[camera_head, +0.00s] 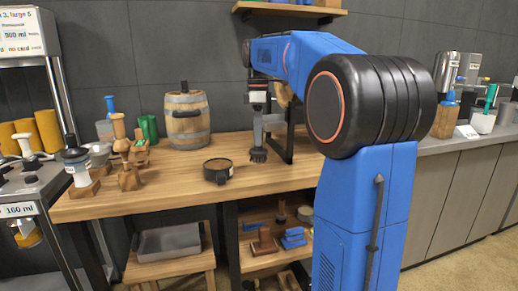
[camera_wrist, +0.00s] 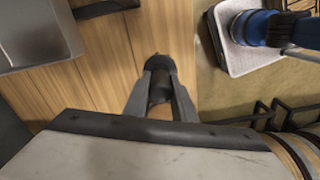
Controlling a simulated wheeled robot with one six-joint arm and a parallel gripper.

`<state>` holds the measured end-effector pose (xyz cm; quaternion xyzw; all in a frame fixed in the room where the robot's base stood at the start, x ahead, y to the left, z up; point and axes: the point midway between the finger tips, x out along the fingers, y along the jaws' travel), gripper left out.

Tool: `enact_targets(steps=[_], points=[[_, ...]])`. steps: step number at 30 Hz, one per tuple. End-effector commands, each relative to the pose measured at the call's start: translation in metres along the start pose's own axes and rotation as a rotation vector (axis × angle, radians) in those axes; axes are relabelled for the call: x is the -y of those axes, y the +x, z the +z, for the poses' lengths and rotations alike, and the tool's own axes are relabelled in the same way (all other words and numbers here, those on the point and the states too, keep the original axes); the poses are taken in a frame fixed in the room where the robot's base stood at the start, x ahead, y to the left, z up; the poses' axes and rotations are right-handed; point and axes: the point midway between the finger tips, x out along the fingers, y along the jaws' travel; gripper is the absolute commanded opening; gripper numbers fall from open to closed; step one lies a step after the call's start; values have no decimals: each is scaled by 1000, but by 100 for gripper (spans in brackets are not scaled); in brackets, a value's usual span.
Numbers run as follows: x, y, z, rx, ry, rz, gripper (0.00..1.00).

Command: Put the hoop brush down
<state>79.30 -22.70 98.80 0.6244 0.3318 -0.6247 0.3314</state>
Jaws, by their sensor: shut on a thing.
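The hoop brush (camera_head: 258,155), dark with bristles at its lower end, hangs upright under my gripper (camera_head: 258,135) in the head view. It is over the wooden workbench (camera_head: 180,190), right of the middle. I cannot tell whether the bristles touch the bench top. In the wrist view the two grey fingers of my gripper (camera_wrist: 160,88) close on the dark brush (camera_wrist: 160,72). The brush handle is mostly hidden by the fingers.
A round dark pan-like tool (camera_head: 217,170) lies left of the brush. A small barrel (camera_head: 187,120) stands behind it. A black metal frame (camera_head: 289,140) stands close to the right of my gripper. Wooden tools (camera_head: 128,175) crowd the left end. The front middle is clear.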

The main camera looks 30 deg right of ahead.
Motion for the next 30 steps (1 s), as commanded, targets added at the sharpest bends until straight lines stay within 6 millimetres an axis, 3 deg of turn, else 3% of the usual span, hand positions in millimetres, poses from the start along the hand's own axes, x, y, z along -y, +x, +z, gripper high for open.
enact_targets(steps=[11, 23, 24, 25, 30], points=[[0, 39, 0, 0, 0, 0, 0], [0, 44, 0, 0, 0, 0, 0], [0, 44, 0, 0, 0, 0, 33], [0, 44, 0, 0, 0, 0, 40], [0, 44, 0, 0, 0, 0, 42]])
